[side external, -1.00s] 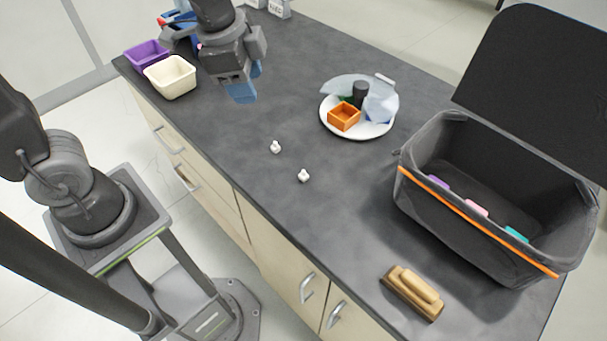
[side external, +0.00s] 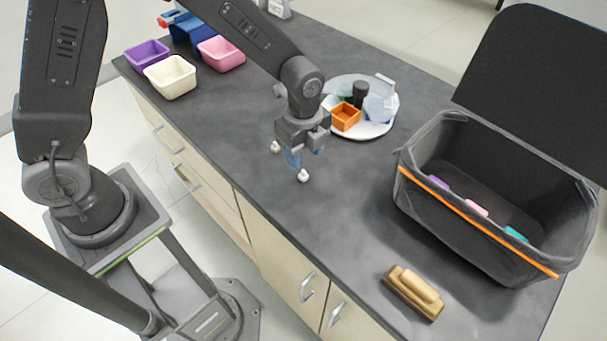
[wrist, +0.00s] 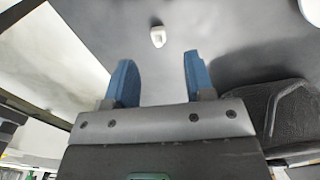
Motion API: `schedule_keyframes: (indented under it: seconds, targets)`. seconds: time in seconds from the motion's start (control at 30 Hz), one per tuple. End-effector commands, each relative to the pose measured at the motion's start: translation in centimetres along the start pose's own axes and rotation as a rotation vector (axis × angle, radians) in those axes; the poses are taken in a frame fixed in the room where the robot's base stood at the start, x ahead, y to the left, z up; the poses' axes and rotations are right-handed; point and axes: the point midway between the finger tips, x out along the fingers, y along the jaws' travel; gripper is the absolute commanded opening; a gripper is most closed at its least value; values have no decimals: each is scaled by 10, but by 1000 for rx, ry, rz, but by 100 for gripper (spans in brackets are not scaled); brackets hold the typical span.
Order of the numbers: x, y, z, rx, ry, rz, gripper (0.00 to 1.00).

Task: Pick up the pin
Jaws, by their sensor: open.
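Two small white pins stand on the dark countertop. One pin (side external: 303,176) is just in front of my gripper (side external: 293,162); the other pin (side external: 275,147) is to its left, close beside the fingers. My gripper points down with blue fingers, low over the counter. In the wrist view my gripper (wrist: 157,62) is open and empty. One white pin (wrist: 158,37) shows there beyond the fingertips, in line with the gap between them. I cannot tell whether the fingers touch either pin.
A round white tray (side external: 329,126) with an orange box (side external: 345,116) and other items stands behind the gripper. A dark open bin (side external: 440,220) is at right, a wooden block (side external: 413,292) in front. Cream (side external: 170,77), purple (side external: 147,54) and pink (side external: 221,53) bins stand at far left.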

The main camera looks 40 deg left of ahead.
Motion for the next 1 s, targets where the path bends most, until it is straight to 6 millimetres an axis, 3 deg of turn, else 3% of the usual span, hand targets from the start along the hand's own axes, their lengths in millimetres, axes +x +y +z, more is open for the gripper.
schedule_keyframes:
  seconds: [0.27,0.5,0.83,1.0]
  targets:
    - [22,2,-1,-1,-1,4,49]
    - [57,3,-3,-2,-1,3,49]
    - [64,2,-4,-2,0,-1,49]
    - [64,2,-4,-2,0,-1,34]
